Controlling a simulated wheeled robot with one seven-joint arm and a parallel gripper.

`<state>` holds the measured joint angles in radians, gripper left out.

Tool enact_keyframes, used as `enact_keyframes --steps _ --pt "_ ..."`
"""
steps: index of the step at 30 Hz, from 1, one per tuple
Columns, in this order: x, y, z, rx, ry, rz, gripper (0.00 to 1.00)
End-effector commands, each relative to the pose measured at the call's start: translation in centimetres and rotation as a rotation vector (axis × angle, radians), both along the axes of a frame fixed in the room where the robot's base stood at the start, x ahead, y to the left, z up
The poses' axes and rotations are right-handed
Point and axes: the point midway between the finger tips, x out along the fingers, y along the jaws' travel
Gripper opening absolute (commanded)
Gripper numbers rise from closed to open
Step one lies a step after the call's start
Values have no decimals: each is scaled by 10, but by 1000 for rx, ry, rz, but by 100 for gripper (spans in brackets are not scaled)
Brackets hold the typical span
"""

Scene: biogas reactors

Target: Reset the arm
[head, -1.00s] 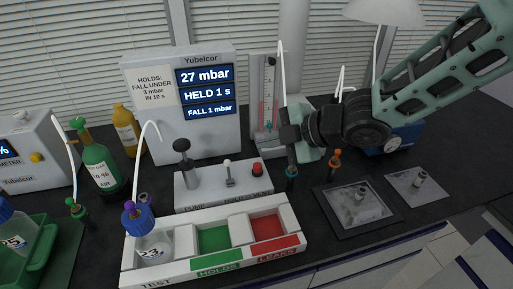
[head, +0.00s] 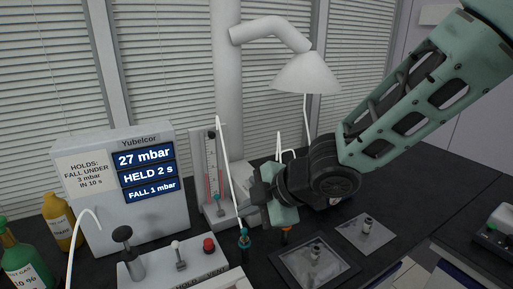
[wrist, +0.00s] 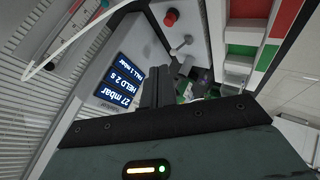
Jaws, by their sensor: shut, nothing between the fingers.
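My gripper (head: 258,194) is in front of the flow tube panel (head: 212,172), above the bench, with its fingers pointing left in the head view. In the wrist view its dark fingers (wrist: 152,88) are together with nothing between them. The arm is bent, coming in from the upper right. The Yubelcor display unit (head: 120,190) reads 27 mbar, held 2 s, fall 1 mbar. It also shows in the wrist view (wrist: 128,55), tilted.
A console (head: 185,262) with a plunger, a lever and a red button stands below the display. Tubes with teal and orange ends stand near the gripper. A grey tray (head: 290,270) and a plate (head: 350,237) hold small fittings.

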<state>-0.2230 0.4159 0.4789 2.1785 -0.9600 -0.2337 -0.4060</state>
Motion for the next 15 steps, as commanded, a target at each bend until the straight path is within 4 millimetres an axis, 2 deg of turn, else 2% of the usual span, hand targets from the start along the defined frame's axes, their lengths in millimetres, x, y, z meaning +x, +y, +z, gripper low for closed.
enact_keyframes --steps 5,9,12,15 --pt "-45 -75 2 -153 234 -472 0" --pt "-106 -131 0 -243 457 -824 0" --pt "-151 -159 0 -287 605 -1017 0" --pt "-185 -174 1 -316 721 -1149 0"
